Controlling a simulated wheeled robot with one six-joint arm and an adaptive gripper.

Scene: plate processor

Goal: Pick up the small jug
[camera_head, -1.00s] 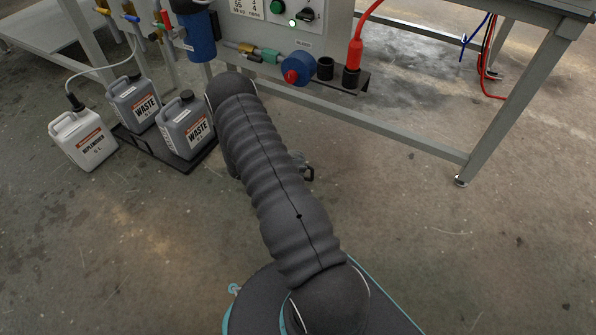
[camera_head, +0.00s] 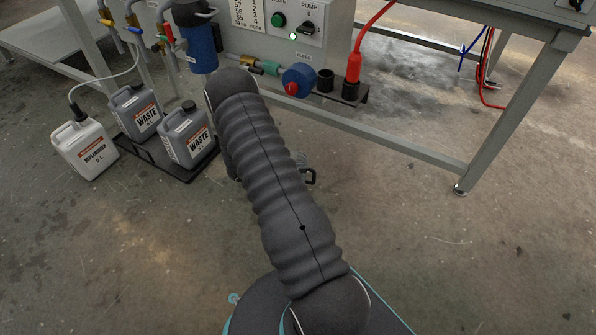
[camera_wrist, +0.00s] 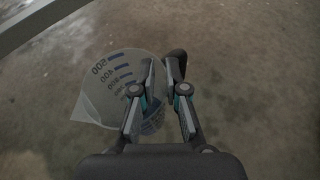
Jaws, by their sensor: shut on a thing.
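The small jug (camera_wrist: 108,88) is clear with blue measuring marks and a pointed spout toward the left in the wrist view. Its dark handle (camera_wrist: 176,64) is on the right side, at my fingers. My gripper (camera_wrist: 163,82) is shut on the handle, with one finger on each side; the fingers partly cover the jug. In the head view my arm hides the gripper and most of the jug; a small dark piece of the handle (camera_head: 311,177) shows just right of the arm. I cannot tell the jug's exact height above the floor.
Two waste canisters (camera_head: 187,135) and a white replenisher canister (camera_head: 85,150) stand left. The floor to the right is clear.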

